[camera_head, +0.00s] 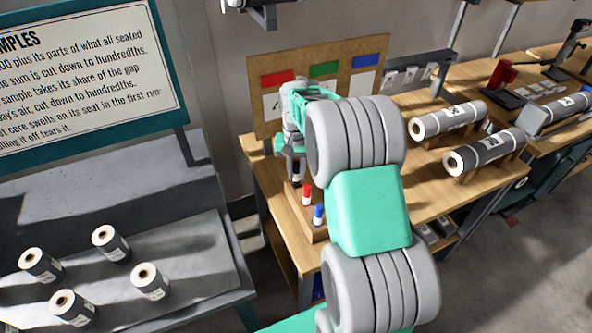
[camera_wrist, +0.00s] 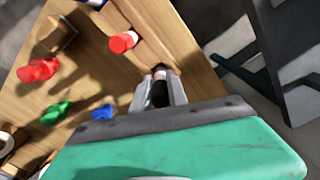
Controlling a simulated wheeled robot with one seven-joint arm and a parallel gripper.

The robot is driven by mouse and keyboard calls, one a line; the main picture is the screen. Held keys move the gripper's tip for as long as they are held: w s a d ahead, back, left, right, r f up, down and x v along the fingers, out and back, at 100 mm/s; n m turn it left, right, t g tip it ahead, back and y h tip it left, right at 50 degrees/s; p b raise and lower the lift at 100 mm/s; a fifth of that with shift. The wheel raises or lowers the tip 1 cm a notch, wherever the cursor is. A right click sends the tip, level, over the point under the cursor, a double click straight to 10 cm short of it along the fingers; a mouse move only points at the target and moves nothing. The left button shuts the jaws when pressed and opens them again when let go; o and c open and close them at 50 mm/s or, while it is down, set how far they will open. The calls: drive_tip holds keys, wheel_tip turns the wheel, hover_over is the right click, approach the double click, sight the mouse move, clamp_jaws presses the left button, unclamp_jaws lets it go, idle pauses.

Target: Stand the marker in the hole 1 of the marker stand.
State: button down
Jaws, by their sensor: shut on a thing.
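My gripper (camera_head: 296,172) is at the near left corner of the wooden table. In the wrist view its fingers (camera_wrist: 159,97) are shut on a dark-capped marker (camera_wrist: 160,92). The wooden marker stand (camera_head: 306,222) also shows in the wrist view (camera_wrist: 151,38). A red-capped marker (camera_head: 307,194) and a blue-capped marker (camera_head: 319,214) stand upright in it. The held marker is at the end of the stand beyond the red one. I cannot tell whether its lower end is in a hole. Hole numbers are not readable.
Red, green and blue pieces (camera_wrist: 56,112) lie on the table beside the stand in the wrist view. A board (camera_head: 325,70) with coloured labels stands behind. Large grey rolls (camera_head: 448,119) lie on the right. A grey bench (camera_head: 195,260) with small rolls is at the left.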

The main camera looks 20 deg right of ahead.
sight(297, 164)
drive_tip(key=shift+f+b, duration=0.6)
drive_tip(key=shift+f, duration=0.5)
drive_tip(key=c, duration=1.2)
unclamp_jaws()
drive_tip(key=shift+c, duration=0.2)
drive_tip(key=shift+r, duration=0.1)
wheel_tip(297, 164, up, 8)
drive_tip(key=shift+f+b, duration=0.15)
drive_tip(key=shift+b, duration=0.4)
